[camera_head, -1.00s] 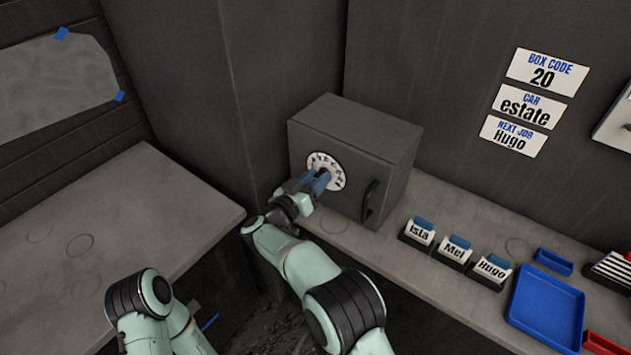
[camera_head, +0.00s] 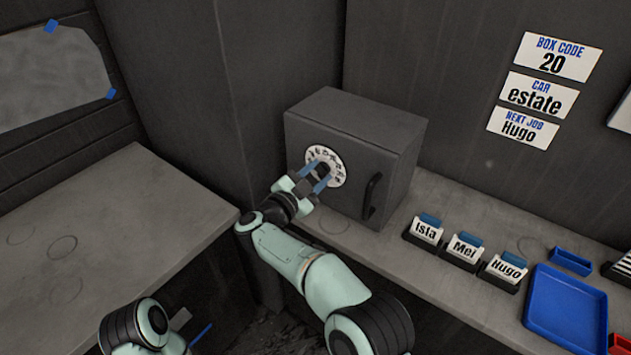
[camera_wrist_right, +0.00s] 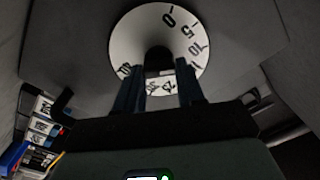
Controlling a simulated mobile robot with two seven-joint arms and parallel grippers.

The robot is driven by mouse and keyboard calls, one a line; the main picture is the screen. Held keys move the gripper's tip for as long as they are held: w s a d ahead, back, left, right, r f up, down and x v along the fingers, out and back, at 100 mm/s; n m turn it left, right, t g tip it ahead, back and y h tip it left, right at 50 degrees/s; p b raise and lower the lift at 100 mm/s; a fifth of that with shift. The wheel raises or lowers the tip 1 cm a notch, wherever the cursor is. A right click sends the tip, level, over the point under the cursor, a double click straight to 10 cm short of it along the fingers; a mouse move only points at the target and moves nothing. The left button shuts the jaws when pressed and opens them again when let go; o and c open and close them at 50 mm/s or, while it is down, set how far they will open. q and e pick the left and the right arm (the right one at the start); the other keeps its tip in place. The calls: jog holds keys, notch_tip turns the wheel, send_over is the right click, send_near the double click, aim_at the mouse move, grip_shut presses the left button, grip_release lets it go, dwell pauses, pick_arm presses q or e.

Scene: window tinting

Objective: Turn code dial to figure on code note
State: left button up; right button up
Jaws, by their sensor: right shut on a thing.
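The code dial (camera_head: 318,151) is a white disc with black figures on the front of a dark grey box (camera_head: 352,125). My right gripper (camera_head: 322,173) is shut on the dial's dark centre knob, a finger on either side. I cannot tell which figure is set. The code note (camera_head: 552,62) on the wall reads "BOX CODE 20".
The box has a dark handle (camera_head: 371,195) right of the dial and stands on a grey bench (camera_head: 480,215). Holders labelled Ista (camera_head: 425,229), Mel (camera_head: 464,250) and Hugo (camera_head: 505,270) and a blue tray (camera_head: 565,310) lie further right.

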jog(key=shift+f+m+b, duration=0.25)
jog(key=shift+m+b, duration=0.1)
jog(key=shift+m, duration=0.25)
jog(key=m+b, duration=0.3)
jog(key=m, duration=0.1)
jog(key=shift+d+f+m+b, duration=0.1)
jog(key=shift+m+b, duration=0.2)
jog(key=shift+b, duration=0.05)
jog(key=m+b, duration=0.2)
jog(key=m, duration=0.1)
jog(key=shift+b, duration=0.35)
jog(key=shift+m, duration=0.5)
pick_arm(q)
jog(key=w+f+t+b, duration=0.1)
jog(key=w+f, duration=0.2)
jog(key=f, duration=0.4)
jog(key=shift+w+a+f+t, duration=0.2)
jog(key=shift+w+a+t, duration=0.1)
jog(key=shift+w+a, duration=0.05)
pick_arm(e)
jog(key=shift+m, duration=0.5)
jog(key=o, duration=1)
jog(key=shift+o, duration=0.2)
